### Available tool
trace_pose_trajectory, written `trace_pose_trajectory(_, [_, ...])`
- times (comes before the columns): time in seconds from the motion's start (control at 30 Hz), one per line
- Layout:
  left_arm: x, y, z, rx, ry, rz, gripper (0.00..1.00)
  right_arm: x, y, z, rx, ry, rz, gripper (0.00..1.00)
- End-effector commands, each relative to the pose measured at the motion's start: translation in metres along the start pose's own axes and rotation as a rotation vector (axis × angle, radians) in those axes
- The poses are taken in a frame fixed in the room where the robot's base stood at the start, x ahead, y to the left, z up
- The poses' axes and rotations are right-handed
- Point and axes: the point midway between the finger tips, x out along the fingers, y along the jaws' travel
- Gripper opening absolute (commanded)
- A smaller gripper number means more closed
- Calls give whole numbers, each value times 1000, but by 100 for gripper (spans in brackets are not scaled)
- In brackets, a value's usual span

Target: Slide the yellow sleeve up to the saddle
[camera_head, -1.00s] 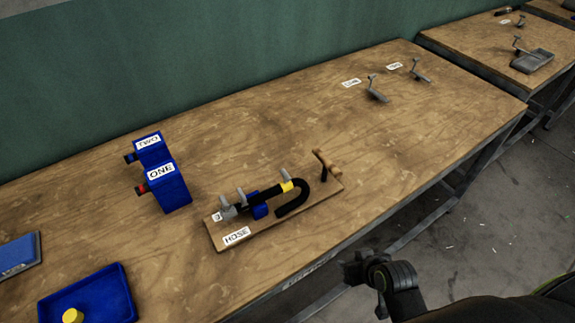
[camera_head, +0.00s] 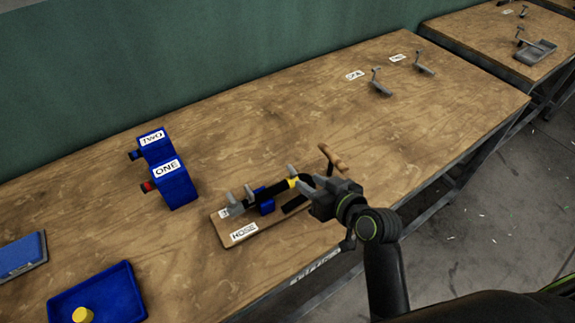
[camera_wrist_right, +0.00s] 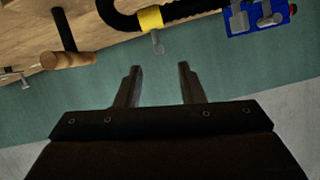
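The yellow sleeve (camera_head: 292,182) sits around the black hose (camera_head: 265,194) on the wooden HOSE board (camera_head: 243,231). It also shows in the right wrist view (camera_wrist_right: 150,18), at the start of the hose's bend. A blue block (camera_head: 265,207), perhaps the saddle, stands on the board left of the sleeve, with a gap between. My right gripper (camera_head: 309,186) is beside the sleeve and partly hides the hose's bend. Its fingers (camera_wrist_right: 158,70) are apart and empty, with the sleeve beyond them. My left gripper is not seen.
Grey upright posts (camera_head: 249,191) stand along the board, and a wooden-handled lever (camera_head: 331,157) at its far right end. Blue boxes ONE (camera_head: 177,187) and TWO (camera_head: 154,148) stand behind. A blue tray (camera_head: 120,285) is at lower left.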

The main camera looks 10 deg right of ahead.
Motion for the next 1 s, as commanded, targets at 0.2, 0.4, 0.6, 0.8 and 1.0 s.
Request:
trace_pose_trajectory(0.2, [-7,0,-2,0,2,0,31,38,0,-1,0,-2,0,35])
trace_pose_trajectory(0.4, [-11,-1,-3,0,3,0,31,70,0,-1,0,-2,0,35])
trace_pose_trajectory(0.6, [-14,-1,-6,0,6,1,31,95,0,0,-1,-2,0,35])
trace_pose_trajectory(0.8, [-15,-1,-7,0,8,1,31,107,0,0,-1,-1,1,35])
trace_pose_trajectory(1.0, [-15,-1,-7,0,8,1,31,110,1,0,-1,-1,2,35])
